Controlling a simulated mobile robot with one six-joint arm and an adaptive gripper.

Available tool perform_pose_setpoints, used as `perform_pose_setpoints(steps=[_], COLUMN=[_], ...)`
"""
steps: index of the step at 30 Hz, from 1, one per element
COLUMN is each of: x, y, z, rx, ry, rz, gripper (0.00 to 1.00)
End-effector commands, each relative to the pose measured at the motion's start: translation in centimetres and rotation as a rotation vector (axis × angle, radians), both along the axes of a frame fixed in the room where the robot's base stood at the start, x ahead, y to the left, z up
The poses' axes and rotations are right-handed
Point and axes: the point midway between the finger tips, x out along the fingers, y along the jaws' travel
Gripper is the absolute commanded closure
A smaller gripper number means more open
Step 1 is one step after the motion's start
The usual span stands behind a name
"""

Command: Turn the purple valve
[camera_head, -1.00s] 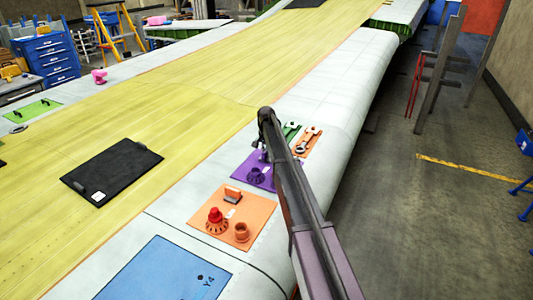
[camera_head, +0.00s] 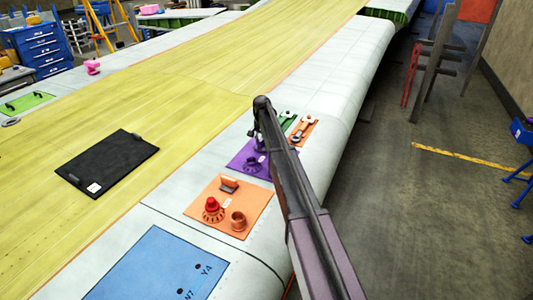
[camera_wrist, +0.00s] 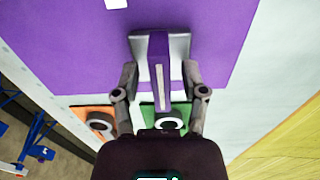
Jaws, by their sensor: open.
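The purple panel (camera_head: 238,159) lies on the pale wing edge, partly covered by my arm. In the head view a round, dark purple fitting (camera_head: 253,162) stands on it. In the wrist view the purple panel (camera_wrist: 70,45) fills the upper left and middle. A raised purple valve handle (camera_wrist: 159,50) with a pale stripe stands there before a grey backing. My gripper (camera_wrist: 160,79) is open, with one finger on each side of the handle. I cannot tell whether the fingers touch it. In the head view my gripper (camera_head: 256,138) is small and dark over the panel.
An orange panel (camera_head: 205,196) with a red knob (camera_head: 212,205) and an orange ring (camera_head: 238,220) lies nearer. A green panel (camera_head: 291,126) and another orange panel (camera_head: 309,130) with wrenches lie just beyond. A blue panel (camera_head: 150,270) is nearest.

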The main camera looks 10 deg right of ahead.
Motion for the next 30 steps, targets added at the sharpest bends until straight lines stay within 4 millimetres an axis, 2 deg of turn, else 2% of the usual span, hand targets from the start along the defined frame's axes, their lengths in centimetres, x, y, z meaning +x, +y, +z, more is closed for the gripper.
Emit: perform_pose_setpoints(steps=[11, 30], x=[0.06, 0.07], y=[0.04, 0.07], z=[0.01, 0.01], rx=[0.000, 0.001], ry=[-0.001, -0.001], rz=[0.105, 0.526], gripper=[0.44, 0.44])
